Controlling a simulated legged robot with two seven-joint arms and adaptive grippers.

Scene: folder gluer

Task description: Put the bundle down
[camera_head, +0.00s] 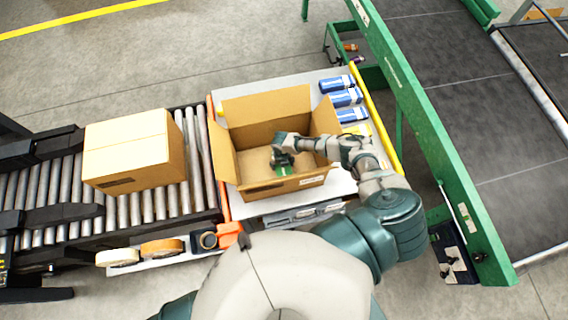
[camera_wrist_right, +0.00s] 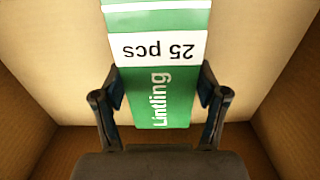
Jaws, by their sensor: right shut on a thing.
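The bundle (camera_wrist_right: 160,95) is a green pack with a white band that reads "25 pcs" and the word "Lintling". It also shows in the head view (camera_head: 282,169), inside the open cardboard box (camera_head: 233,138). My right gripper (camera_wrist_right: 160,95) is shut on the bundle, one finger on each side of it. In the head view my right gripper (camera_head: 282,158) is down inside the box. Cardboard walls surround the bundle in the wrist view. I cannot tell whether the bundle touches the box floor. My left gripper is not in view.
Several blue-and-white packs (camera_head: 345,97) lie on the table right of the box. A closed carton (camera_head: 130,148) sits on the roller conveyor (camera_head: 195,160) at left. Tape rolls (camera_head: 162,248) lie in front. A green-framed belt machine (camera_head: 425,120) stands at right.

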